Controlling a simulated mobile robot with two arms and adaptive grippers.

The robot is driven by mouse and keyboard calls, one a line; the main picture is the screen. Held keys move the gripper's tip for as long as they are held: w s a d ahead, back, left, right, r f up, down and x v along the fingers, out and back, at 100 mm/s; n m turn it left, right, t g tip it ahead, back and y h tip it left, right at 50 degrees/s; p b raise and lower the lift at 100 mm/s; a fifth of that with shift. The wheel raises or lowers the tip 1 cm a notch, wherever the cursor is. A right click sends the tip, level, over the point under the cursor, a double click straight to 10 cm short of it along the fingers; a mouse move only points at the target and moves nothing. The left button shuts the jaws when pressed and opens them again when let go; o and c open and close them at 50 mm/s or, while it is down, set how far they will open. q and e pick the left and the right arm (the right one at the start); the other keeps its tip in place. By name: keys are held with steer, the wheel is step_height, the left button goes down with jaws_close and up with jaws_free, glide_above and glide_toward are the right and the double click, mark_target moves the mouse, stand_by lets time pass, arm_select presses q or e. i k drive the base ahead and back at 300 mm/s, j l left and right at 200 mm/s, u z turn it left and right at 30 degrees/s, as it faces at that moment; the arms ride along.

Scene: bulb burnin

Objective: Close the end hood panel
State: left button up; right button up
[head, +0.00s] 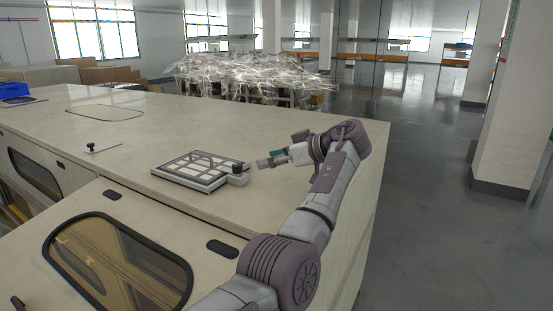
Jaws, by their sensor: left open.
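The nearest panel (78,222) of the pale cabinet, which I take to be the end hood panel, fills the lower left. It has a dark-framed amber window (120,262) and dark oval slots (222,249). It slants outward from below the cabinet's top edge, unlike the steeper panel to its left. Its lower edge is outside the view. My left gripper (264,161) is open and empty above the cabinet top, pointing left, just right of a grey framed grid plate (200,168). It is well apart from the panel. My right gripper is not in view.
The grid plate has a black knob (238,168) at its right corner. A small plate with a black knob (92,147) lies farther left. The cabinet top (150,125) is otherwise mostly clear. A plastic-wrapped stack (245,75) stands behind; open floor (430,200) lies right, beside a pillar (515,110).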

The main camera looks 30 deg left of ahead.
mark_target(31, 279)
steer(key=l, duration=1.5)
steer(key=k, duration=0.05)
